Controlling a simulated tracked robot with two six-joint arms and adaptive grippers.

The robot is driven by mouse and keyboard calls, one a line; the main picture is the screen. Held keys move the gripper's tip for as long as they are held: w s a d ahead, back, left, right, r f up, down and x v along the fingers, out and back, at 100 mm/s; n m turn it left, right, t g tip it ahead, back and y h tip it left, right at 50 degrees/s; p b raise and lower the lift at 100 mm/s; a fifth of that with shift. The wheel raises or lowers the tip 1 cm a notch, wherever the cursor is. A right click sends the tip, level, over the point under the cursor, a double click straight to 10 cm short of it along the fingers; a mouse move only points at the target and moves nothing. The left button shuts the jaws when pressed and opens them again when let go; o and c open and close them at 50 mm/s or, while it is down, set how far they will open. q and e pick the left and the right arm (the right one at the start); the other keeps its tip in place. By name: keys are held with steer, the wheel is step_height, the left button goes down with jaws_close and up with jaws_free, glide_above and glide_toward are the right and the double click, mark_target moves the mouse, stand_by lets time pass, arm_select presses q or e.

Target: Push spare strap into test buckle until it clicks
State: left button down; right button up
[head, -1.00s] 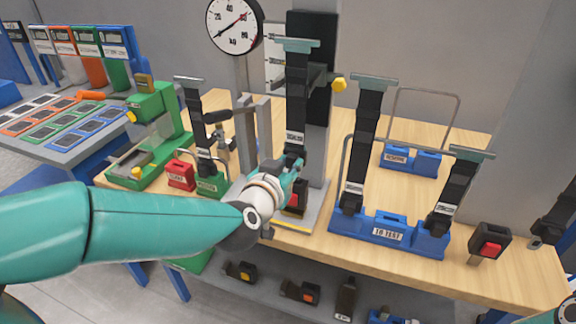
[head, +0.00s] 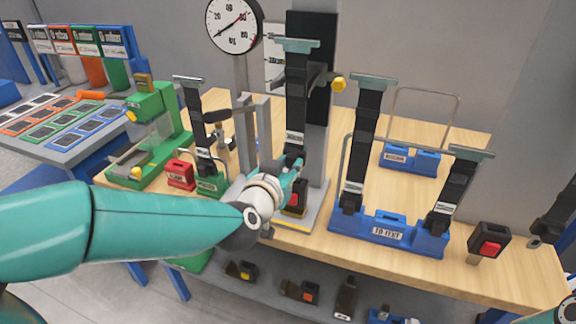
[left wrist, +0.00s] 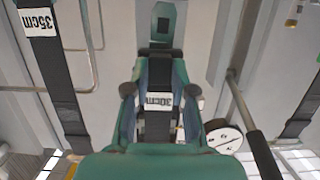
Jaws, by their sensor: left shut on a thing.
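The spare strap (head: 296,100) is a black band with a white label, hanging upright under a teal bar in front of the grey test column. My left gripper (head: 292,172) is shut on its lower part; the wrist view shows the strap (left wrist: 158,122) between the fingers, its label reading 30cm. The test buckle (head: 296,198), dark with a red button, stands on the grey base just below the gripper. The gripper hides the strap's lower end, so I cannot tell whether its tongue is in the buckle. My right gripper is out of view.
A round gauge (head: 235,25) stands behind left. A blue holder (head: 405,240) with two upright straps is to the right, beside a loose red-button buckle (head: 489,243). A green holder (head: 210,184), red block (head: 180,175) and green machine (head: 160,120) are left.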

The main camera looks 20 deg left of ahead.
arm_select(q)
steer(key=shift+f+b, duration=2.15)
steer(key=shift+f, duration=0.3)
steer(key=c, duration=0.9)
jaws_free()
steer(key=v, duration=1.2)
